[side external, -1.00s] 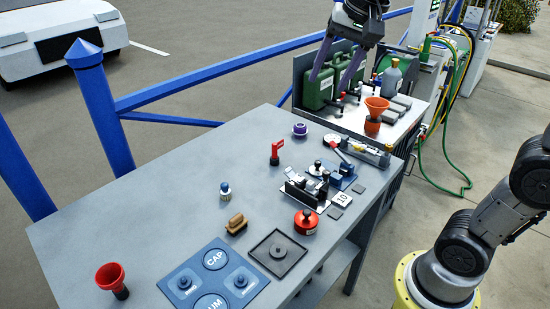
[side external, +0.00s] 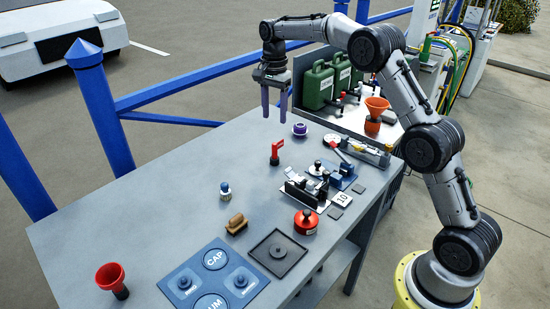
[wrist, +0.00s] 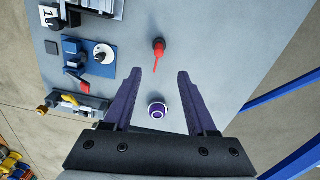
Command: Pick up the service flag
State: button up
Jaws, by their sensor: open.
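The service flag, which I take to be the small red upright piece on a dark base (side external: 277,150), stands on the grey table (side external: 160,200) near its far edge. In the wrist view the flag (wrist: 158,52) lies beyond my fingertips, a little left of centre. My gripper (side external: 274,116) points down above the table, behind the flag, with its two purple fingers apart and empty. In the wrist view, my gripper (wrist: 172,74) shows a wide gap between the fingers. A purple-and-white round knob (wrist: 157,110) appears in that gap, on the table below.
The knob (side external: 300,129) is right of the flag. A dark metal fixture (side external: 306,189), a red round can (side external: 306,222) and a blue-topped piece (side external: 225,190) stand nearby. Green canisters (side external: 318,87) and an orange funnel (side external: 376,108) are at the back. The table's left side is mostly clear.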

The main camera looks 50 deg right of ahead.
aim_at(275, 144)
notch_tip(275, 144, down, 13)
jog(key=shift+s+a+r, duration=0.1)
jog(key=shift+s+r, duration=0.05)
jog(key=shift+r, duration=0.05)
grip_shut()
dwell(0.6)
jog(key=shift+r, duration=0.1)
